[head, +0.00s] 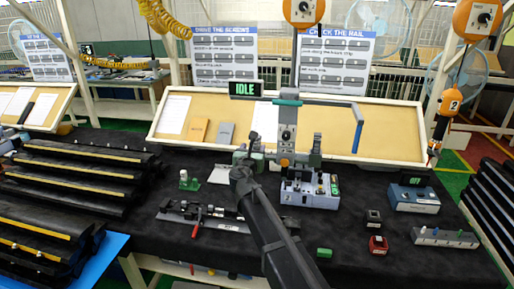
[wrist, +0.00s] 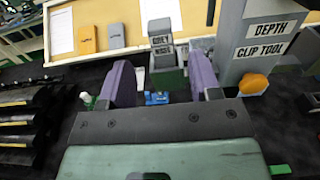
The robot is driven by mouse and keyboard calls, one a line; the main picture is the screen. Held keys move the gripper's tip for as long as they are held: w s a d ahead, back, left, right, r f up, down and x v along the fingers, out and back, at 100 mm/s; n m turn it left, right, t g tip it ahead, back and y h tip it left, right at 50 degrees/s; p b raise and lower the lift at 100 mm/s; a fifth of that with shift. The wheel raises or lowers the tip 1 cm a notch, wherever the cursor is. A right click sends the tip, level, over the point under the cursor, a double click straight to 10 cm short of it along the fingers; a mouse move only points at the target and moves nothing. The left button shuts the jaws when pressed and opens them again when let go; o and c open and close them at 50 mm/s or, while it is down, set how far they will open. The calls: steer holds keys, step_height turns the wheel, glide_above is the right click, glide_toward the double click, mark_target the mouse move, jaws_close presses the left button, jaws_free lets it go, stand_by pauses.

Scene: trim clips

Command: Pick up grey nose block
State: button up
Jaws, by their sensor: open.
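In the wrist view, a grey block (wrist: 162,61) with a small label that seems to read "GREY NOSE" stands beyond the gap between my fingers. In the head view my gripper (head: 249,153) is at the rear middle of the black bench, left of the grey clip tool column. The block cannot be made out clearly there, with my gripper in front.
The clip tool column (wrist: 264,40) with an orange knob (wrist: 253,84) stands close right of my gripper. Black trim racks (head: 75,185) fill the left.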

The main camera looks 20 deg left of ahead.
mark_target(256, 143)
steer(key=w, duration=0.4)
steer(key=w+a, duration=0.1)
steer(key=w, duration=0.1)
steer(key=shift+w, duration=0.1)
steer(key=shift+d+r, duration=0.1)
steer(key=c, duration=1)
